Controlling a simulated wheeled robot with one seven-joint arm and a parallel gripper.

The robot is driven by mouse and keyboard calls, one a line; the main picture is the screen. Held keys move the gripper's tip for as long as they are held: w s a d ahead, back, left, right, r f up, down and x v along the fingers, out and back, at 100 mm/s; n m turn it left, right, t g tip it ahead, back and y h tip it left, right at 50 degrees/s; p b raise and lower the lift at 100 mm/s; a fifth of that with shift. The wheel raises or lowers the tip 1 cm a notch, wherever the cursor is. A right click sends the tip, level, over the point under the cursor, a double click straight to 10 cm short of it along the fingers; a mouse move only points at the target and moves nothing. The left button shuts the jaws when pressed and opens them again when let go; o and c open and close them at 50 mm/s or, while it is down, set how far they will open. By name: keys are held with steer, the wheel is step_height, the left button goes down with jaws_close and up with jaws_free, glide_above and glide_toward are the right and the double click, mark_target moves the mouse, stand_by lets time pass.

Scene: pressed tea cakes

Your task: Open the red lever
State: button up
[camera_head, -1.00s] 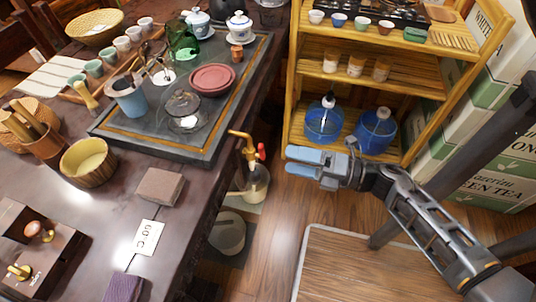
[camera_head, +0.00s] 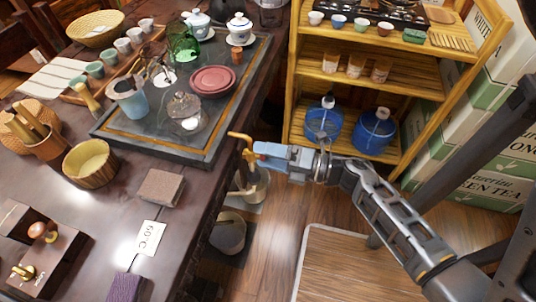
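A brass tap (camera_head: 241,136) stands at the right edge of the dark tea table, above a clear jar on the floor side. Its red lever is on the right of the tap and is now almost wholly hidden by my gripper. My gripper (camera_head: 268,156), with blue fingers, reaches in from the right and sits right at the lever's place, against or very near the tap. I cannot tell whether the fingers are around the lever or touching it, nor how far apart they are.
The tea table carries a dark tray (camera_head: 130,146) with cups, pots and a red dish. Below the tap are a jar (camera_head: 256,186) and a bucket (camera_head: 228,232). A wooden shelf (camera_head: 290,100) with blue-bottomed bottles stands behind my arm.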

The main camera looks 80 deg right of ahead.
steer(key=c, duration=0.7)
steer(key=shift+d+r+m+p, duration=0.1)
steer(key=shift+d+m+p, duration=0.15)
steer(key=shift+m+p, duration=0.5)
steer(key=shift+d+m+p, duration=0.2)
steer(key=shift+m+p, duration=0.45)
steer(key=shift+m, duration=0.2)
steer(key=o, duration=1)
steer(key=s+b, duration=0.1)
steer(key=s, duration=0.7)
